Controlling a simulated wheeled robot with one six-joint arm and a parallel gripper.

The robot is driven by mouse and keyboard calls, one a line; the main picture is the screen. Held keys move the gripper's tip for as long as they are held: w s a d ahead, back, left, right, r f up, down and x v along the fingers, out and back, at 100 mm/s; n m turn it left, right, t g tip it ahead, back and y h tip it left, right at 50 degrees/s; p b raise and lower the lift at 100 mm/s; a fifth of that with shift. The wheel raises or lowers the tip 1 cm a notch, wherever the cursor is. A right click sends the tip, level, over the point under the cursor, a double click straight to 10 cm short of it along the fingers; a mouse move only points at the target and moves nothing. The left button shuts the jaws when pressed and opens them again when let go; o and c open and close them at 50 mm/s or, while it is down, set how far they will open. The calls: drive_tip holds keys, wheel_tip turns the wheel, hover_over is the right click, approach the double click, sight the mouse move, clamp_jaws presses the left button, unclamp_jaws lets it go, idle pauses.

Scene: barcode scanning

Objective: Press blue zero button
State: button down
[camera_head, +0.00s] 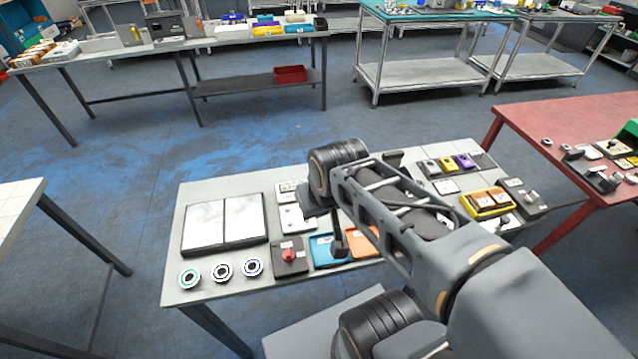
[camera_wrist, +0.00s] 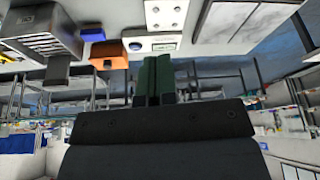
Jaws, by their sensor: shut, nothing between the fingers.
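My gripper (camera_wrist: 154,62) shows in the wrist view as two dark green fingers pressed together, with nothing between them. A small blue piece (camera_wrist: 93,34) lies up and left of the fingertips, apart from them; I cannot tell whether it is the blue zero button. A white device (camera_wrist: 152,45) with a small display and a dark round spot is just beyond the fingertips. My arm hides the middle of the table there, and I cannot make out the fingers.
An orange box (camera_wrist: 108,55) is close left of the fingers. On the grey table (camera_head: 180,296) are two framed white panels (camera_head: 225,222), a red knob box (camera_head: 289,256) and a blue tray (camera_head: 328,249). A red table (camera_head: 555,112) stands at right.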

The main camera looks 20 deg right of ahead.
drive_tip(key=w+d+f+m+t+y+b, duration=0.2)
drive_tip(key=w+d+m, duration=0.3)
drive_tip(key=w+m, duration=0.5)
drive_tip(key=w+d+f+m+t+y+b, duration=0.1)
drive_tip(key=w+d+f+m+b, duration=0.3)
drive_tip(key=w+m, duration=0.6)
drive_tip(key=shift+w+d+f+m+t+y, duration=0.25)
drive_tip(key=shift+w+d+m+t+y, duration=0.15)
drive_tip(key=shift+w+d+y, duration=0.25)
drive_tip(key=shift+a+f, duration=0.1)
drive_tip(key=shift+a, duration=0.05)
wheel_tip(320, 180, down, 9)
drive_tip(key=b, duration=0.7)
drive_tip(key=shift+r+b, duration=0.2)
drive_tip(key=shift+b, duration=0.15)
drive_tip(key=shift+f, duration=0.15)
drive_tip(key=shift+f+b, duration=0.3)
drive_tip(key=shift+b, duration=0.05)
